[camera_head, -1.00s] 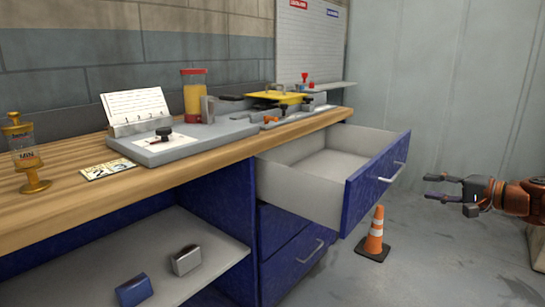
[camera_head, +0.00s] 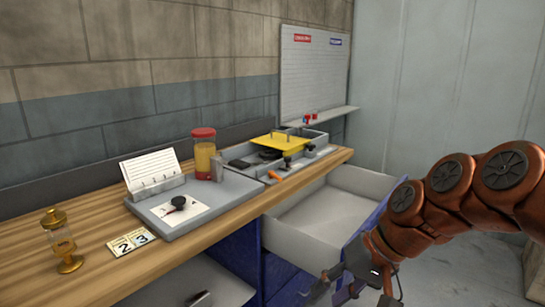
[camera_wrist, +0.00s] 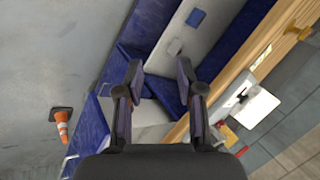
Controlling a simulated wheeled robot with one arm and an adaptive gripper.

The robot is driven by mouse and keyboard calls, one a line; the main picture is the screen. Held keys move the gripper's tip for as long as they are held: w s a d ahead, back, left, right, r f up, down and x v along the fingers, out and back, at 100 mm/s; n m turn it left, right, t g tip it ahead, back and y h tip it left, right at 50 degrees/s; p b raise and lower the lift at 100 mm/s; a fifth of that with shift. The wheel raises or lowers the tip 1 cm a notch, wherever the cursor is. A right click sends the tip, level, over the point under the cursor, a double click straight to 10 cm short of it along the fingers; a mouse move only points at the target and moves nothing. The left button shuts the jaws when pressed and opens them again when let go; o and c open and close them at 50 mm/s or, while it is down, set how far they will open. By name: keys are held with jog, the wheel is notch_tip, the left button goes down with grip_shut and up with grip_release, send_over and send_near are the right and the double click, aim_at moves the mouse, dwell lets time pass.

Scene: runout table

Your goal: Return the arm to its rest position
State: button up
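My orange-brown arm (camera_head: 450,195) reaches in from the right in the head view and bends down toward the lower middle. My gripper (camera_head: 350,292) hangs at the bottom of that view, in front of the open drawer (camera_head: 315,215), and is partly cut off. In the wrist view my gripper (camera_wrist: 160,75) has its two dark fingers apart with nothing between them. The drawer is pulled out and its inside looks empty; the arm hides part of its blue front.
The wooden bench (camera_head: 100,285) carries a grey tray (camera_head: 225,190), a red-lidded yellow jar (camera_head: 204,155), a yellow-topped fixture (camera_head: 278,145), a brass oiler (camera_head: 62,245) and number cards (camera_head: 132,241). An orange cone (camera_wrist: 61,125) stands on open floor (camera_wrist: 45,50).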

jog(key=s+d+r+g+h+p, duration=0.1)
jog(key=s+d+h+p, duration=0.2)
jog(key=s+p, duration=0.3)
jog(key=s+d+r+g+h+p, duration=0.1)
jog(key=s+p, duration=0.5)
jog(key=s, duration=0.7)
jog(key=d+g+h, duration=0.1)
jog(key=d+h, duration=0.1)
jog(key=d, duration=0.1)
jog(key=shift+s+d+r, duration=0.3)
jog(key=shift+s+d, duration=0.05)
jog(key=shift+s, duration=0.05)
jog(key=shift+a, duration=0.15)
